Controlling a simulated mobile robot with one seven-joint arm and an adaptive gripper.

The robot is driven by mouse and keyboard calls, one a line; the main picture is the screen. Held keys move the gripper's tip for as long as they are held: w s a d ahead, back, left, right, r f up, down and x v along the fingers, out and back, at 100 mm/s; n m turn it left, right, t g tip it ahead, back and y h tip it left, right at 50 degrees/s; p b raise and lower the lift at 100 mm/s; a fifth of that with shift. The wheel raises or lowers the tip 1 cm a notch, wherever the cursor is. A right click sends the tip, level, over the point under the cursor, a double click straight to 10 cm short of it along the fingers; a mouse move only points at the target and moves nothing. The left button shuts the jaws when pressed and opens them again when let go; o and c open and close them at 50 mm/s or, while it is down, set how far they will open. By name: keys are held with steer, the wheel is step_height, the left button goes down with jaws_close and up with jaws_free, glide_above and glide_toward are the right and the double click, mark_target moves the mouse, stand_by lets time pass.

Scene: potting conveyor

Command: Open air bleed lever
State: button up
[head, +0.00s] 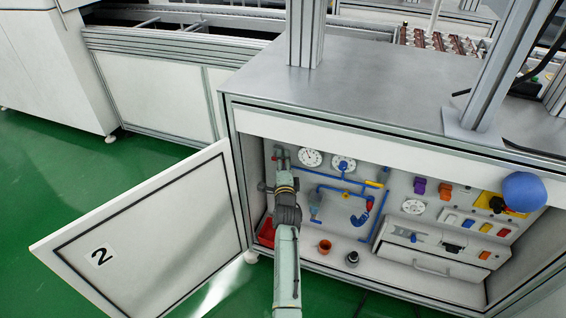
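The open cabinet holds blue piping (335,186) on its back wall. A blue lever-like part with a red piece (360,218) hangs at the pipe's right end. A small yellow fitting (345,195) sits mid-pipe. No label is readable, so I cannot tell which part is the air bleed lever. My gripper (281,158) is inside the cabinet at the upper left, near the left end of the piping and left of the gauges. It is small and partly hidden by my own wrist; I cannot tell whether its fingers are open or touching anything.
The cabinet door (150,235), marked 2, stands open at the left. Dial gauges (311,158) are on the back wall. A drawer unit (432,258) is at the right.

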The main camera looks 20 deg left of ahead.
steer(key=shift+w, duration=0.1)
steer(key=shift+c, duration=0.5)
jaws_close()
